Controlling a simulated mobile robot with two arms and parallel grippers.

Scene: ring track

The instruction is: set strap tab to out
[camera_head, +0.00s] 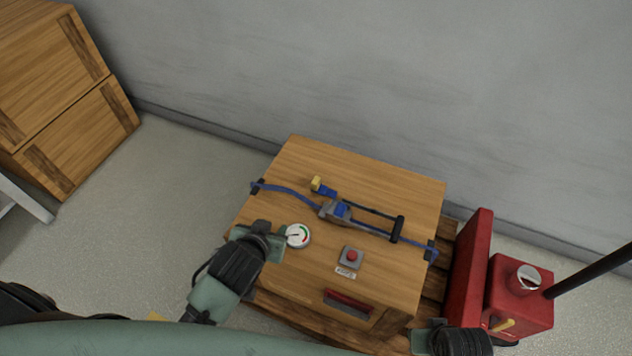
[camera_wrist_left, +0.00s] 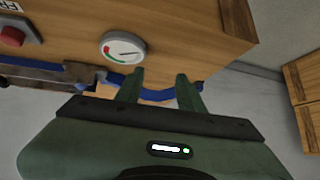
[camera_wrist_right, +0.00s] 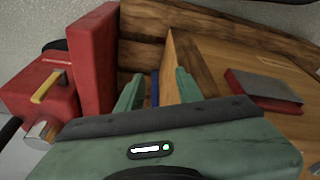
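The strap tab (camera_head: 316,184) is a small yellow piece at the end of a short blue strap. It stands out from the grey and blue buckle (camera_head: 336,211) on top of the wooden crate. A blue strap (camera_head: 290,191) runs across the crate through the buckle; part of it shows beyond my left fingers in the left wrist view (camera_wrist_left: 158,95). My left gripper (camera_wrist_left: 160,74) is open and empty, in front of the tab, near the gauge. My right gripper (camera_wrist_right: 155,82) is open and empty, low by the crate's right side. The tab is not clear in either wrist view.
The crate (camera_head: 386,184) also carries a round gauge (camera_head: 299,236), a red button (camera_head: 351,256) and a red handle (camera_head: 349,303). A red box (camera_head: 520,299) with a silver cap stands at right. Wooden boxes (camera_head: 50,90) stand at far left. A grey wall is behind.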

